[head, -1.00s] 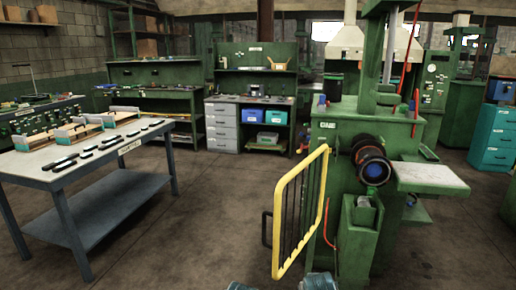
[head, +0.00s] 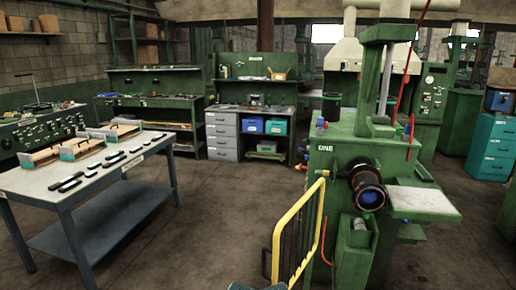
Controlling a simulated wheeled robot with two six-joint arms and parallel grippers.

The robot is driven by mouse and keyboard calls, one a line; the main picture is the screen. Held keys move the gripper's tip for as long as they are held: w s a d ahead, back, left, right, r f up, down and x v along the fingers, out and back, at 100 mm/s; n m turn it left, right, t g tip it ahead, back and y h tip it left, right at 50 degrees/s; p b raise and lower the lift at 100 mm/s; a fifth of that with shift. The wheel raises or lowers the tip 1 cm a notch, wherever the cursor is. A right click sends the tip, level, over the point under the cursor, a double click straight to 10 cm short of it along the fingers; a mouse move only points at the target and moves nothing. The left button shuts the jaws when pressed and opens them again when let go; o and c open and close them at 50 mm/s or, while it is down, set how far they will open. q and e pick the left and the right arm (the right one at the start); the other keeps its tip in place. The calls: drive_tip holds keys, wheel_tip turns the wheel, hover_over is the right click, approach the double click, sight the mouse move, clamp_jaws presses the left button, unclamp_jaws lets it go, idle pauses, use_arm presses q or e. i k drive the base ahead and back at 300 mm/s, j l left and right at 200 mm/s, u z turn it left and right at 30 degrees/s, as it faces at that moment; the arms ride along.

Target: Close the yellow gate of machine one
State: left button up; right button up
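The yellow gate (head: 299,206) of machine one is a tubular frame with dark vertical bars, at the bottom centre of the head view. It stands swung out from the left side of the green machine one (head: 335,172), which carries the label "ONE". Its near end reaches toward me, and its lower part is cut off by the bottom edge. A dark handle (head: 266,262) shows at the gate's near left edge. Neither of my grippers is in view. Only small blue-grey bits of my own body show at the bottom edge.
A table (head: 45,187) with wooden fixtures and several dark-handled tools stands at the left. A bench (head: 221,139) with drawers and blue bins stands at the back. A pale side tray (head: 424,201) juts from the machine's right. The floor between table and gate is clear.

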sight(283, 223)
drive_tip(key=z, duration=0.35)
drive_tip(key=j+z, duration=0.9)
drive_tip(key=j, duration=0.4)
drive_tip(key=k+j+z, duration=0.1)
drive_tip(key=j, duration=0.35)
drive_tip(key=k+j+z, duration=0.1)
drive_tip(key=j, duration=0.4)
drive_tip(key=k, duration=0.05)
